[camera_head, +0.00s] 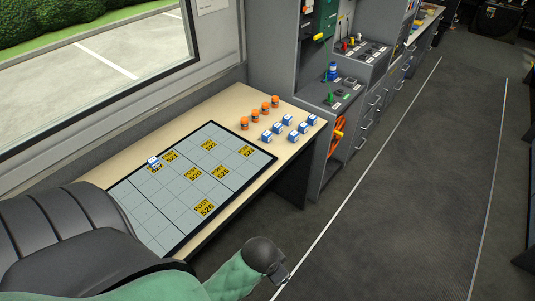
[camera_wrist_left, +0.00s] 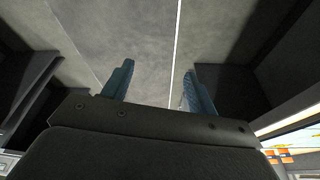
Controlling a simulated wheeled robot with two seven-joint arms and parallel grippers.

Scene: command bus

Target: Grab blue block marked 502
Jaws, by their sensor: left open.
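Several small blue-and-white blocks (camera_head: 290,128) stand in two short rows on the far right end of the beige table. Their numbers are too small to read, so I cannot tell which is 502. Another blue-and-white block (camera_head: 153,160) stands on the gridded map board (camera_head: 150,215), by the yellow 527 label. My left gripper (camera_wrist_left: 157,82) is open and empty in the left wrist view, with the floor beyond its two blue fingers. In the head view an arm with a green sleeve reaches in at the bottom, well apart from the blocks. My right gripper is not in view.
Several orange cylinders (camera_head: 260,110) stand behind the blue blocks. A grey equipment cabinet (camera_head: 325,110) rises just beyond the table's right end. The floor (camera_head: 410,190) to the right is clear.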

